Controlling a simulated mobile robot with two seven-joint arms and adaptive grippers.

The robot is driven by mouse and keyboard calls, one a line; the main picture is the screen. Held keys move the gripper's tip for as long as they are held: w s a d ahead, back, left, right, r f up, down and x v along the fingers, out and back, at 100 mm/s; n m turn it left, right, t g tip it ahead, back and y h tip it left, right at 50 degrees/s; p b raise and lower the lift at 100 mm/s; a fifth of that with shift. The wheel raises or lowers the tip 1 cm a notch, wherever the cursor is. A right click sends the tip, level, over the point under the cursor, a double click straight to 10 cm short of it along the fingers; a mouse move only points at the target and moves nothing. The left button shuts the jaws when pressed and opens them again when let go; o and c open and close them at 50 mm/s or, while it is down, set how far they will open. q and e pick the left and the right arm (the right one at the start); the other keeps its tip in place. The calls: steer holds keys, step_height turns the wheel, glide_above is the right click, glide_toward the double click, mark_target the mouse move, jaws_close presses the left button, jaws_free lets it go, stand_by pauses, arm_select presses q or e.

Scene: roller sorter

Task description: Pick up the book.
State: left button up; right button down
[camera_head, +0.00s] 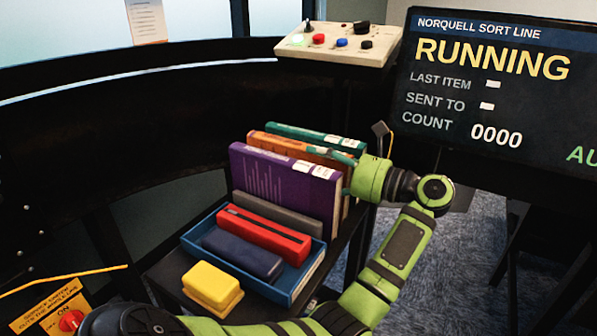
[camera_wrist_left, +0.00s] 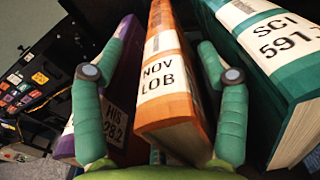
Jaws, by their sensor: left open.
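Three upright books stand in a row on a small dark stand in the head view: a purple book (camera_head: 265,180) in front, an orange book (camera_head: 290,145) behind it, and a teal book (camera_head: 310,132) at the back. My left gripper (camera_head: 345,162) is at their right end. In the left wrist view my left gripper (camera_wrist_left: 160,60) is open, one finger on each side of the orange book (camera_wrist_left: 175,132), labelled NOV LOB. The purple book (camera_wrist_left: 112,105) is left of it and the teal book (camera_wrist_left: 270,60) right. Finger contact is unclear. My right gripper is out of view.
A blue tray (camera_head: 308,278) in front of the books holds a red case and a dark blue case. A yellow block (camera_head: 212,288) sits nearer. A button panel (camera_head: 345,42) and a RUNNING screen (camera_head: 490,90) stand behind. The neighbouring books leave narrow gaps.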

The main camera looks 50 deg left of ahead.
arm_select(q)
steer(key=shift+a, duration=0.15)
steer(key=c, duration=1.2)
jaws_close()
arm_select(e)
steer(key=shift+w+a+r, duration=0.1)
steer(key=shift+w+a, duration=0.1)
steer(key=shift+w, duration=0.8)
